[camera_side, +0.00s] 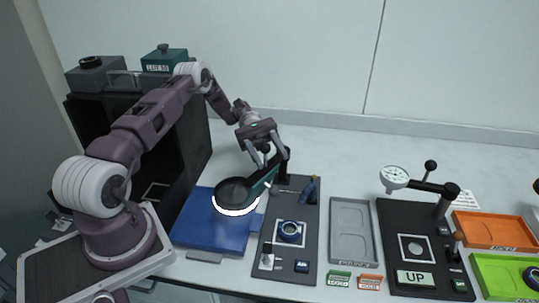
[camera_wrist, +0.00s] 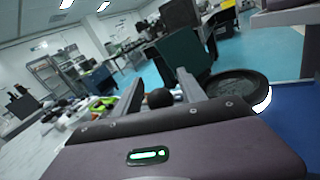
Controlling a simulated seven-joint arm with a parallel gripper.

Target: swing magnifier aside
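The magnifier (camera_side: 236,192) is a round dark lens with a white ring beneath, on a teal arm (camera_side: 264,181) running to a dark post (camera_side: 285,163) on the dark board. My gripper (camera_side: 272,155) is above the teal arm near the post. In the wrist view, my gripper (camera_wrist: 160,88) has its fingers apart, with a dark round knob (camera_wrist: 160,98) between them; contact cannot be told.
The dark board (camera_side: 272,248) carries a ringed part (camera_side: 290,231) and a blue piece (camera_side: 309,190). The blue plate (camera_side: 208,232) lies at left. A grey tray (camera_side: 352,232), a dial gauge stand (camera_side: 420,188) and orange and green trays stand to the right. Dark shelving (camera_side: 190,135) is behind my arm.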

